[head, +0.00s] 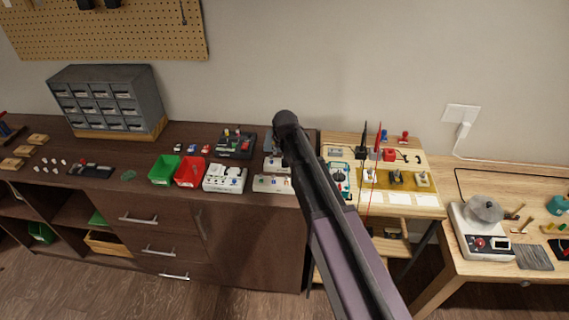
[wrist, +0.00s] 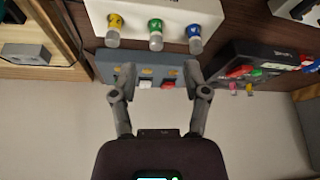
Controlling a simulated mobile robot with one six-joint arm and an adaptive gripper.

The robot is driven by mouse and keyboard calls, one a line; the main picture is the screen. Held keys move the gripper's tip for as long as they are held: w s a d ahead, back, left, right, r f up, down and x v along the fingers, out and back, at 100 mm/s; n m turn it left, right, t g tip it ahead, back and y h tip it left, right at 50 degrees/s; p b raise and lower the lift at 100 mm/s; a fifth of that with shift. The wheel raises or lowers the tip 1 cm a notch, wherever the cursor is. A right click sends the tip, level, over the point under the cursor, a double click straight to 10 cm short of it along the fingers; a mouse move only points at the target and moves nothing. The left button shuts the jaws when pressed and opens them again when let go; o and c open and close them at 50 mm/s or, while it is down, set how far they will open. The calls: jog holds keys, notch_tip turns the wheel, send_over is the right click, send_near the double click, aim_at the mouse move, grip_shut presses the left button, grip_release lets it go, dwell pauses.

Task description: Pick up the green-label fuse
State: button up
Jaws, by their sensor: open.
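The green-label fuse (wrist: 155,35) stands in the front of a white block (wrist: 170,10) at the top of the wrist view, its clear end toward my gripper. A yellow-label fuse (wrist: 114,30) is on its left and a blue-label fuse (wrist: 195,35) on its right. My gripper (wrist: 158,76) is open and empty. Its two fingers are spread below the fuses in the picture, over a blue-grey panel (wrist: 105,66), apart from the green-label fuse. In the head view my arm covers the gripper and much of this area.
A black module (wrist: 245,55) with coloured parts lies right of the fingers in the wrist view. In the head view, green (head: 164,169) and red (head: 189,172) bins and a white box (head: 225,178) stand left of my arm. A wooden bench (head: 425,200) is to the right.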

jog(key=shift+w+d+f+b, duration=0.1)
jog(key=shift+w+f+b, duration=0.05)
jog(key=shift+f+b, duration=0.5)
jog(key=shift+w+f+b, duration=0.1)
jog(key=shift+f+b, duration=0.45)
jog(key=shift+f, duration=0.15)
jog(key=shift+b+x, duration=1)
jog(key=shift+x, duration=0.1)
grip_shut()
